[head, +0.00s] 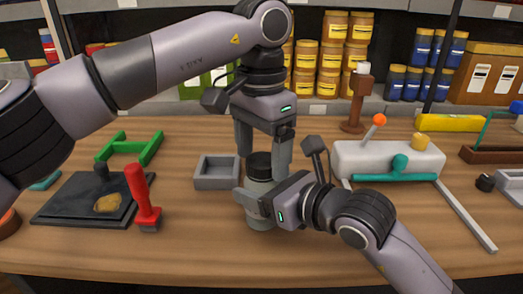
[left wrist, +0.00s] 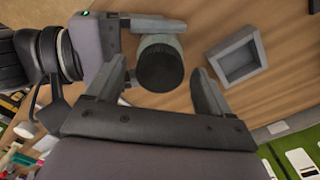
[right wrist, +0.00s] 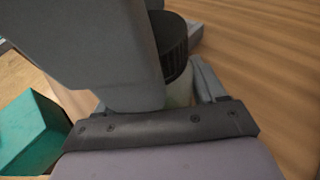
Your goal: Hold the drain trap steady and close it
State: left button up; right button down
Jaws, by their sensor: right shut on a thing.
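The drain trap is a grey-green jar (head: 262,215) with a ribbed black cap (head: 259,164), upright on the workbench. The cap also shows in the left wrist view (left wrist: 160,65), and the jar's body shows partly in the right wrist view (right wrist: 180,92). My right gripper (head: 256,204) is shut on the jar's body from the right side. My left gripper (head: 263,160) points down from above. Its fingers are apart, one on each side of the cap, with gaps visible in the left wrist view. A large grey shape hides part of the jar in the right wrist view.
A small grey square tray (head: 217,184) stands just left of the jar. A white pump with teal parts (head: 385,160) stands at right. The front of the bench is mostly clear.

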pick_arm(q)
jog(key=shift+r, duration=2.25)
jog(key=shift+c, duration=0.4)
